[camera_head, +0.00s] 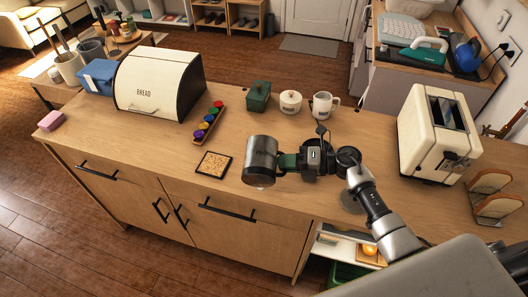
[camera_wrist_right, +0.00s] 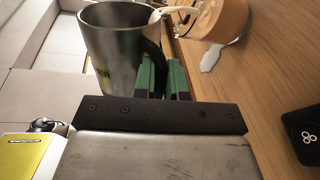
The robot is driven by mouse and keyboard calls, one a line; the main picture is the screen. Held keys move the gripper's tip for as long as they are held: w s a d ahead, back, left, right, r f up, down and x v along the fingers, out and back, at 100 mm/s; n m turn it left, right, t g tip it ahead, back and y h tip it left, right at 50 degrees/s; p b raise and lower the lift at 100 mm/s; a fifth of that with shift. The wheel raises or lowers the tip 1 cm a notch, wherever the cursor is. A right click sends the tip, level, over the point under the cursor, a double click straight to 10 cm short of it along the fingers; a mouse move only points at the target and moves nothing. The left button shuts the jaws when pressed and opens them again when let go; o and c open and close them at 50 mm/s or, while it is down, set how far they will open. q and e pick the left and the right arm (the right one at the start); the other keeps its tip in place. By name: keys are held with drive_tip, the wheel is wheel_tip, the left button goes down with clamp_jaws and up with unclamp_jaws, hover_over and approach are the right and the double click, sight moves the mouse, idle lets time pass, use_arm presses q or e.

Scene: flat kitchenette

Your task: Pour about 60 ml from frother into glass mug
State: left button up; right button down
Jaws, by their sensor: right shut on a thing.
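The frother (camera_head: 262,160) is a dark metal jug held above the counter's front part in the head view. My right gripper (camera_head: 290,162) is shut on its black handle; the green fingers (camera_wrist_right: 164,80) show on the handle in the wrist view. There the frother (camera_wrist_right: 118,45) fills the upper middle. A glass mug (camera_wrist_right: 218,18) with brown content is beside its rim at the upper right. A pale streak (camera_wrist_right: 172,11) runs between the frother's rim and the mug. In the head view the mug cannot be made out. My left gripper is not in view.
A whitish patch (camera_wrist_right: 211,57), perhaps spilled liquid, lies on the wood near the mug. A square patterned coaster (camera_head: 213,164) lies left of the frother. Behind stand a bread box (camera_head: 150,80), green canister (camera_head: 258,97), white pot (camera_head: 290,102) and white mug (camera_head: 323,105). A toaster (camera_head: 425,140) stands right.

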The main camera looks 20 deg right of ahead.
drive_tip(key=shift+r+y, duration=0.2)
drive_tip(key=shift+y, duration=0.6)
